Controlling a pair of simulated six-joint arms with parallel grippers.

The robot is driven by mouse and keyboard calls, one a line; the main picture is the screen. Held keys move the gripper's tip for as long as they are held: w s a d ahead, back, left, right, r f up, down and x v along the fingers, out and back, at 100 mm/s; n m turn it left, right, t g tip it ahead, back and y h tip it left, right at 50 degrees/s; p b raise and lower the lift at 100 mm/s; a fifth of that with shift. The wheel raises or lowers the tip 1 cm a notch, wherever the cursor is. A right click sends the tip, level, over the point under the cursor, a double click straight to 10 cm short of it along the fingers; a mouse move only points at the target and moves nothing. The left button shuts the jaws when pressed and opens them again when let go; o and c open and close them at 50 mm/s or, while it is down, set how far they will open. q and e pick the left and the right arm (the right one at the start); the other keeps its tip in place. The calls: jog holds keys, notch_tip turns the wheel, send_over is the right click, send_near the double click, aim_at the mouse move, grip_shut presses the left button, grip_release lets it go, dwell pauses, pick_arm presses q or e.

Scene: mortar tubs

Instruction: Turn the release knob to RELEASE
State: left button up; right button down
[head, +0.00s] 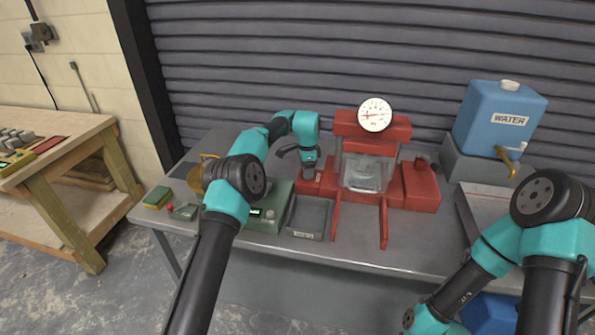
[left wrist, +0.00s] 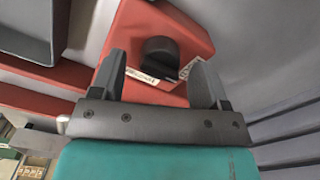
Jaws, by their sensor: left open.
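The release knob (left wrist: 160,50) is a dark round knob on a red block (left wrist: 185,27) in the left wrist view. White labels (left wrist: 143,76) lie beside it, too small to read, so I cannot tell its setting. My left gripper (left wrist: 158,72) is open, with one finger on each side of the knob in the picture. I cannot tell whether either finger touches it. In the head view my left gripper (head: 310,170) is over the left end of the red press (head: 421,188), and the knob is hidden there. My right gripper is outside the view.
A white dial gauge (head: 375,115) tops the press, with a clear guard (head: 362,174) below. A grey tub (head: 309,216) and a green scale (head: 262,216) stand left of it. A blue water container (head: 498,120) stands at the back right. A sponge (head: 157,197) lies at the left edge.

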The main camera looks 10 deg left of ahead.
pick_arm(q)
jog(key=shift+f, duration=0.6)
jog(key=c, duration=0.9)
